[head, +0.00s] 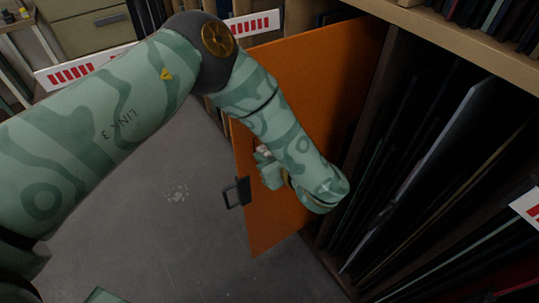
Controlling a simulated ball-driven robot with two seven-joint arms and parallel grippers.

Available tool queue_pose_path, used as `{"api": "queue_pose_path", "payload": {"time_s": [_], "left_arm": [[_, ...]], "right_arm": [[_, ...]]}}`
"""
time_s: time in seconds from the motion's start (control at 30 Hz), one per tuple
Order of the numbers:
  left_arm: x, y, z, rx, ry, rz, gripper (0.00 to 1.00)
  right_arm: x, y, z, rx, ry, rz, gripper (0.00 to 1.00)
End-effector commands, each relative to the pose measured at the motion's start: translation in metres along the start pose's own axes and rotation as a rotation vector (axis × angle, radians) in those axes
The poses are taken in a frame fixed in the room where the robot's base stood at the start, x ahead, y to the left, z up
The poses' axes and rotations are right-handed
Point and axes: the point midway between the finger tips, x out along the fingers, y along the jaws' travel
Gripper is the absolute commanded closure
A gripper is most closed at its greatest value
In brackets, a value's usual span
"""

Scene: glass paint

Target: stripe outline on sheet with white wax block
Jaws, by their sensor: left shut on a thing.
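My left gripper (264,158) is at the face of an upright orange panel (315,85), which appears to be the sheet. I cannot tell whether the block touches the panel. No stripe shows on the visible part of the panel. My left forearm hides part of its middle. My right gripper is not in view.
A rack (430,170) of dark upright sheets stands to the right, under a wooden shelf (470,42). Drawers (92,32) stand at the back left. The grey floor (165,205) is mostly clear.

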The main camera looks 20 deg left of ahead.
Motion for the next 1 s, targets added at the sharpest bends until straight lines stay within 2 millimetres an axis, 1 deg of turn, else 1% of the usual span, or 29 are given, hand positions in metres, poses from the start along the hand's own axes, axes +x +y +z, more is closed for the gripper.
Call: {"api": "queue_pose_path", "payload": {"time_s": [0.27, 1.0], "left_arm": [[0.001, 0.000, 0.000, 0.000, 0.000, 0.000, 1.00], [0.013, 0.001, -0.006, -0.001, 0.001, -0.001, 1.00]], "right_arm": [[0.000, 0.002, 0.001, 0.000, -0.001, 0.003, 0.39], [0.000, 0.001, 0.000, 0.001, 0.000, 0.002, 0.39]]}}
